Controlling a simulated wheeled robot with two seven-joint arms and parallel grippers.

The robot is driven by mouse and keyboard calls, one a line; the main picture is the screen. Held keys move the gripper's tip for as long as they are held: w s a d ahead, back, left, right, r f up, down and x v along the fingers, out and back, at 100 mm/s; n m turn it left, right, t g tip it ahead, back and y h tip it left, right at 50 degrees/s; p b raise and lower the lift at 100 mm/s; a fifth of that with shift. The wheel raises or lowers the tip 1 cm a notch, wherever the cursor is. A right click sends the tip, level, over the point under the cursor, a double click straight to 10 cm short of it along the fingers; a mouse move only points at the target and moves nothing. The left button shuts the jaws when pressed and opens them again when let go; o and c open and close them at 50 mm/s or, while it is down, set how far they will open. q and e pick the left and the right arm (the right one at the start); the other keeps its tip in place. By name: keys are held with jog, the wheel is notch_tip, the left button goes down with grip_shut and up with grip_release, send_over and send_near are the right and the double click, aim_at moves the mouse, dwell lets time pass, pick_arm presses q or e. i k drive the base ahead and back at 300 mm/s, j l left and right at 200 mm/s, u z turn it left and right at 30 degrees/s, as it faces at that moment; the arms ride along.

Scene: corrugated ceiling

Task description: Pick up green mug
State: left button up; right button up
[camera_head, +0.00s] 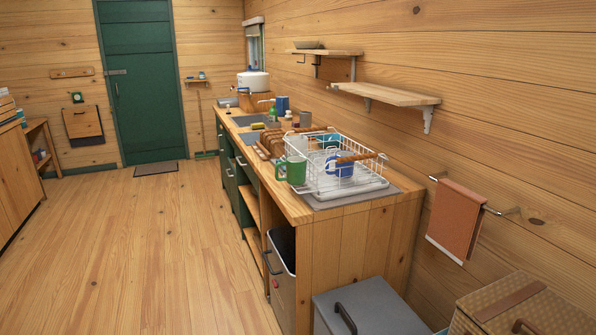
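A green mug (294,170) is at the left side of a white wire dish rack (326,187), near the front edge of the wooden counter (300,211). It looks upright, with its handle toward the left. I cannot tell whether it hangs on the rack or stands beside it. A blue mug (341,166) is in the rack to its right. Neither of my grippers is in view.
A sink (251,137) and bottles are farther back on the counter. Shelves (386,94) jut from the right wall. A grey bin (368,308) and wicker basket (525,304) stand at lower right. The wooden floor (150,250) left of the counter is clear.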

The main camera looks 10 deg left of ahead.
aim_at(296, 165)
jog(key=i+j, duration=3.35)
jog(key=i+z, duration=0.1)
jog(key=z, duration=2.1)
